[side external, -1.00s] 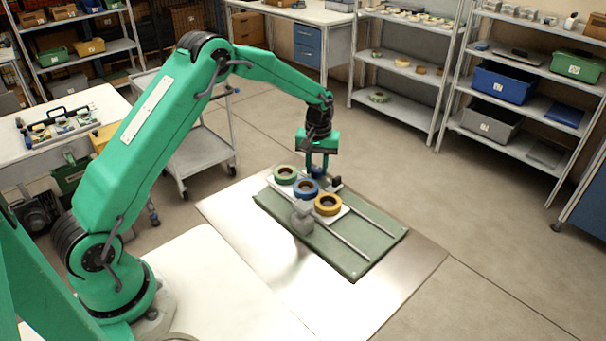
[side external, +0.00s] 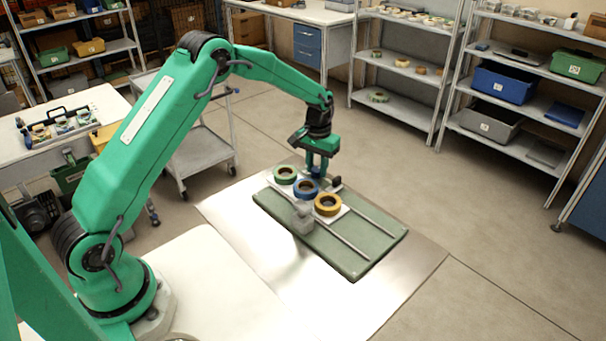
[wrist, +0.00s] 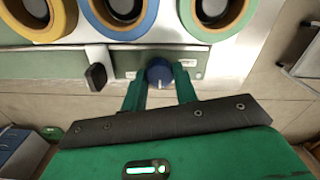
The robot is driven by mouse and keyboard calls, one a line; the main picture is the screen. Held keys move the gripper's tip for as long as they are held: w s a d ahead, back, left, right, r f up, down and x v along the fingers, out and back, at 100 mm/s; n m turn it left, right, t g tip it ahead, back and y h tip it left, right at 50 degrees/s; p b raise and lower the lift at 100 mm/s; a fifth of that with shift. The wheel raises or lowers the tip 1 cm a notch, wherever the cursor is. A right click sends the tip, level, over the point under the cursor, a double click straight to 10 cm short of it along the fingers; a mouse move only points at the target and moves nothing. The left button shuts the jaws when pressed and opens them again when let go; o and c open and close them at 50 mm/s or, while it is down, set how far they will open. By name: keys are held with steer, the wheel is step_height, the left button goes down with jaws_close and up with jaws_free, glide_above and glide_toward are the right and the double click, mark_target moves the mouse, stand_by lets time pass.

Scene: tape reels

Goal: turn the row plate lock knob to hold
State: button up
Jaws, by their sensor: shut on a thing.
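My gripper (wrist: 160,80) is shut on the knob, one green finger on each side. In the side view my gripper (side external: 318,168) points down at the plate's far edge, mostly hiding the knob. The plate carries a green reel (side external: 285,175), a blue reel (side external: 306,187) and a yellow reel (side external: 328,204).
A black handle or post (wrist: 96,77) stands left of the knob in the wrist view. The plate sits on a green base (side external: 370,250) with two rails. A grey block (side external: 302,222) is at the plate's near side. The metal sheet (side external: 265,265) around the base is clear.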

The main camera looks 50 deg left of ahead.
mark_target(317, 169)
steer(key=o, duration=1)
step_height(317, 169, up, 8)
steer(key=shift+f, duration=0.25)
steer(key=shift+r, duration=0.2)
